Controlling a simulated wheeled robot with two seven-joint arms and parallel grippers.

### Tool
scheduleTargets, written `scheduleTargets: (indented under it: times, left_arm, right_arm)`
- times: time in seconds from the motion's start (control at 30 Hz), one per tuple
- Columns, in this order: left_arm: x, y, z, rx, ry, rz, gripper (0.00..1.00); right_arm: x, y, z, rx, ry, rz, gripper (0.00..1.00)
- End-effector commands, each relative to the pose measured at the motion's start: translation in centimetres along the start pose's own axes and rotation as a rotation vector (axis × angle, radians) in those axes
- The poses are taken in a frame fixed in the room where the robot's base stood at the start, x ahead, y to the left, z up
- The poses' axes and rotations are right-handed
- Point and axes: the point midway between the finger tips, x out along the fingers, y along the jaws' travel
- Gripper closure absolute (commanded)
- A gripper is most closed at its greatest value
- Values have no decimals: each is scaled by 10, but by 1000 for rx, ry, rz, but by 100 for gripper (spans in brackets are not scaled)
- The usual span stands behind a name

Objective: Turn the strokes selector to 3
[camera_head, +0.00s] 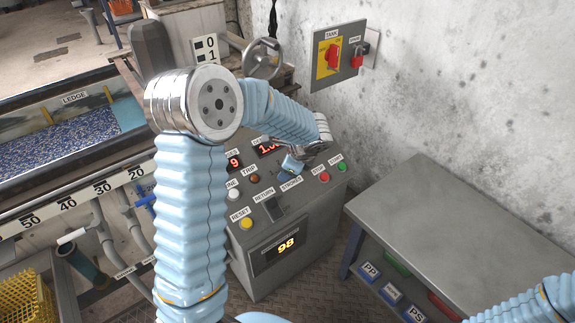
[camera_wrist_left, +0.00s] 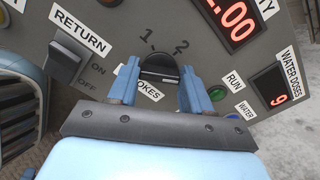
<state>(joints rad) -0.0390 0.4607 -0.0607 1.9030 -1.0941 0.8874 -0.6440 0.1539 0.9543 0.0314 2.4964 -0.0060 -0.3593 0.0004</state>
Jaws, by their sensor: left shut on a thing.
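The strokes selector (camera_wrist_left: 158,68) is a black round knob on the grey panel, between my two blue left fingers in the left wrist view. The numerals 1 and 2 show above it; no 3 is visible, and which number the knob points to I cannot tell. The STROKES label is partly covered by a finger. My left gripper (camera_wrist_left: 157,88) is shut on the knob; in the head view the gripper (camera_head: 291,165) is at the panel and hides the knob. Only part of my right arm shows at the lower right; its gripper is out of view.
The control panel (camera_head: 300,222) carries a RETURN switch (camera_wrist_left: 66,60), a yellow RESET button (camera_head: 246,223), red and green buttons and a display reading 98. A grey bench (camera_head: 450,210) stands to the right. A TANK switch plate (camera_head: 338,55) is on the wall.

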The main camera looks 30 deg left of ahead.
Motion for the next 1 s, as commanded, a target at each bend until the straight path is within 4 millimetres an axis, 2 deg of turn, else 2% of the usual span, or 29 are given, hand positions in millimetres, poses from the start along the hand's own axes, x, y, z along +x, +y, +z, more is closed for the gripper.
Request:
scheduleTargets:
  times: [0.3,0.7,0.73,0.9,1.0]
  left_arm:
    - [-1,-1,-1,75,3,-2,82]
    - [0,-1,-1,83,2,-2,82]
    - [0,-1,-1,83,2,-2,50]
    - [0,0,-1,82,1,-1,26]
    - [0,0,0,81,1,-1,26]
  right_arm:
    - [-3,-1,0,-1,0,0,54]
    - [-3,-1,0,-1,-1,0,54]
    - [-3,-1,0,-1,-1,0,54]
    - [-3,-1,0,-1,-1,0,54]
    - [-3,-1,0,-1,-1,0,54]
